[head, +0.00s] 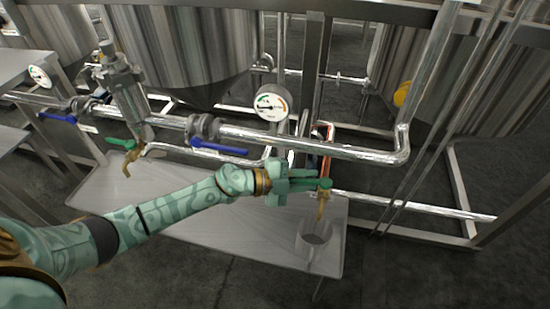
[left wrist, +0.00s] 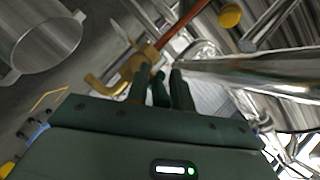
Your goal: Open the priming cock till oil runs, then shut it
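The priming cock (head: 321,206) is a brass tap with a green handle (head: 325,184), its spout pointing down over a grey metal cup (head: 315,246). No oil stream is visible. My left gripper (head: 308,181) is at the handle, reaching in from the left. In the left wrist view its dark fingers (left wrist: 160,84) stand apart, with a narrow dark green piece between them, apparently the handle lever. I cannot tell whether they touch it. The brass cock (left wrist: 104,85) and the cup (left wrist: 45,45) also show there. My right gripper is out of view.
A second brass cock (head: 130,160) with a green lever is at the left. Steel pipes with blue-handled valves (head: 218,147) run above my arm. A dial gauge (head: 271,103) stands behind. A grey shelf (head: 210,222) lies below, and tall tanks (head: 190,55) are behind.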

